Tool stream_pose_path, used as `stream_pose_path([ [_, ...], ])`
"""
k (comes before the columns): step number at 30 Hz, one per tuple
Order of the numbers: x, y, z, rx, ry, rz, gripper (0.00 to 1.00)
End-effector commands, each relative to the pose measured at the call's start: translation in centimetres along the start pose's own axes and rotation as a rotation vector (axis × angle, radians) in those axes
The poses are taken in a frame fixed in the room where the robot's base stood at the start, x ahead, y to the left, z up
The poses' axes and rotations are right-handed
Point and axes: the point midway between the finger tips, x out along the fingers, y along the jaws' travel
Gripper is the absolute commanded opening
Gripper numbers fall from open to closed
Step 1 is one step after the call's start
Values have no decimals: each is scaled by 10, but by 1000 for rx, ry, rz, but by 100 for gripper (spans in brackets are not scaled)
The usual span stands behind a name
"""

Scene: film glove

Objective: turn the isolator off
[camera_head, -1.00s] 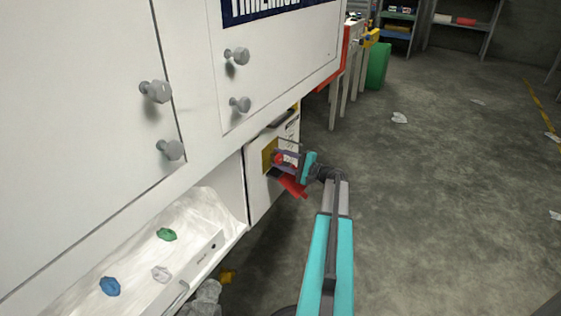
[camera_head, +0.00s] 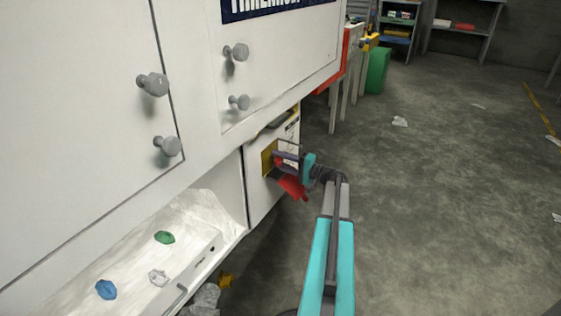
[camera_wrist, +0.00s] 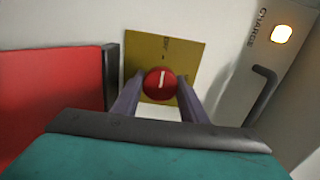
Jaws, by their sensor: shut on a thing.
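The isolator is a yellow plate (camera_wrist: 190,60) with a round red knob (camera_wrist: 160,84) bearing a white line. In the wrist view the line is close to upright, leaning slightly. The plate (camera_head: 268,159) also shows at the low white cabinet in the head view, where the fingers mostly hide the knob. My gripper (camera_wrist: 158,90) is shut on the knob, with one dark finger on each side. In the head view my gripper (camera_head: 279,160) reaches the plate from the right.
A red panel (camera_wrist: 52,100) is close on the left in the wrist view. A lit CHARGE lamp (camera_wrist: 281,33) and a dark handle (camera_wrist: 262,95) are on the right. A white drawer front (camera_head: 207,262) stands out below the cupboards. The floor to the right is mostly clear.

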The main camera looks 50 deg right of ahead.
Motion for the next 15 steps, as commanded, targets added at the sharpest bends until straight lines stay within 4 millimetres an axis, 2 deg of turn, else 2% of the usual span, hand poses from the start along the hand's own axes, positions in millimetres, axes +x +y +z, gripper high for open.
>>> stream_pose_path([
  [2,0,0,-1,-1,2,1,16],
  [3,0,0,-1,-1,2,1,40],
  [6,0,0,-1,-1,1,0,56],
  [15,0,0,0,1,0,0,56],
])
